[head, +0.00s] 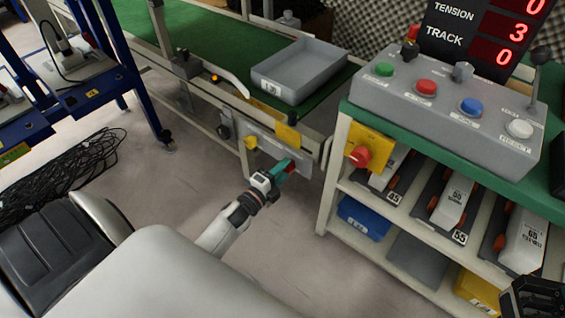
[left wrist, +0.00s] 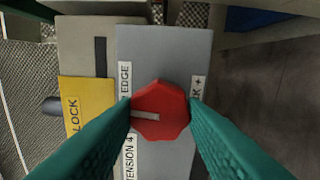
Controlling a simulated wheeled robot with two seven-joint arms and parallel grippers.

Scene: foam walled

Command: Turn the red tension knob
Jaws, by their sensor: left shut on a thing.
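The red tension knob (left wrist: 160,110) is a faceted red dial with a pale pointer line, on a grey panel (left wrist: 165,60) lettered EDGE and TENSION. My left gripper (head: 287,170), with teal fingers, is shut on the knob; one finger lies at each side of it in the left wrist view. The pointer line runs about level, towards the left. In the head view the knob (head: 291,167) shows only as a bit of red by the fingertips. The display (head: 480,30) reads 3 beside TENSION and 0 beside TRACK. A dark part of my right arm shows at the lower right; its jaws are unclear.
A yellow LOCK plate (left wrist: 72,105) is left of the panel. A grey bin (head: 300,70) stands on the green conveyor (head: 190,40). The button console (head: 450,100) tops a shelf unit close right, with a red stop button (head: 360,156). Cables (head: 70,175) lie on the floor left.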

